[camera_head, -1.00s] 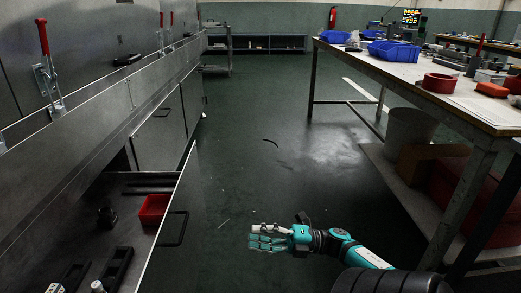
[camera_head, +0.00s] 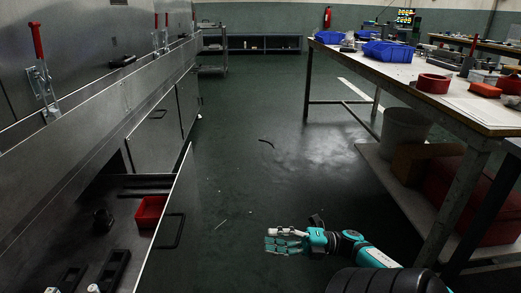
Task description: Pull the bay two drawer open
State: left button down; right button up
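An open drawer sits at the lower left under the steel dryer; its grey front (camera_head: 184,198) stands out into the aisle and carries a dark bar handle (camera_head: 170,231). Beyond it, a closed grey front (camera_head: 157,140) has its own handle (camera_head: 157,114). I see no bay numbers, so I cannot tell which is bay two. My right gripper (camera_head: 284,241) is low over the floor, right of the open drawer, fingers toward the left. Its fingers look apart and empty, and it touches no handle. My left gripper is not in view.
The open drawer holds a red bin (camera_head: 151,211) and dark parts. Red-handled clamps (camera_head: 37,42) line the dryer. A workbench (camera_head: 399,72) with blue bins (camera_head: 388,51) stands at the right, boxes beneath it. The green aisle floor (camera_head: 250,110) between is mostly clear.

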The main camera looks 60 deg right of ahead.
jog(key=v, duration=0.7)
jog(key=shift+r, duration=0.1)
dwell(0.4)
